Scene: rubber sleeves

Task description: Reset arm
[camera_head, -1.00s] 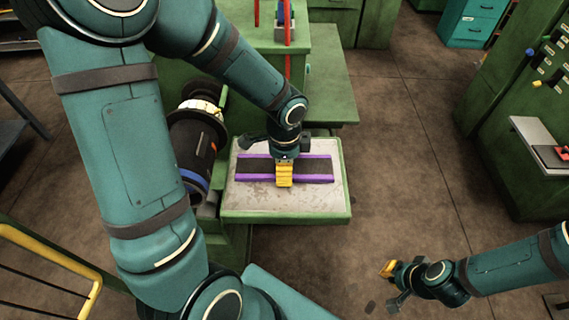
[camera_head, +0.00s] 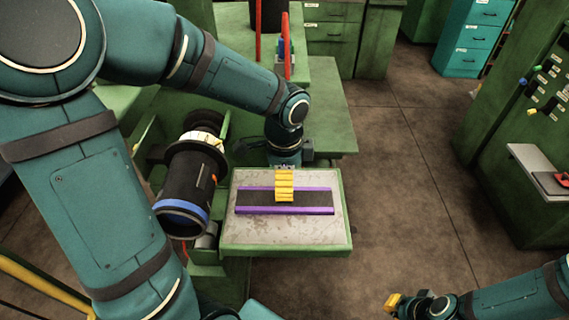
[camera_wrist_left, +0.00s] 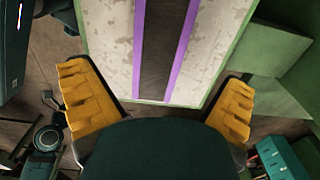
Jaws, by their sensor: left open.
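My left gripper (camera_head: 284,186) hangs over a pale-topped green tray table (camera_head: 245,238) in the head view. In the left wrist view its yellow fingers stand wide apart (camera_wrist_left: 160,100), with nothing between them. A flat dark strip with purple edges (camera_head: 315,200) lies across the tray top; it also shows in the left wrist view (camera_wrist_left: 157,50). Part of it is hidden behind the fingers in the head view. My right gripper (camera_head: 393,301) is at the bottom right over bare floor, and its finger gap is not clear.
A black cylinder with a blue band (camera_head: 188,190) sits on the green machine left of the tray. Red upright bars (camera_head: 286,45) stand behind. A green control cabinet (camera_head: 505,130) with a grey shelf is at the right. The floor between is clear.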

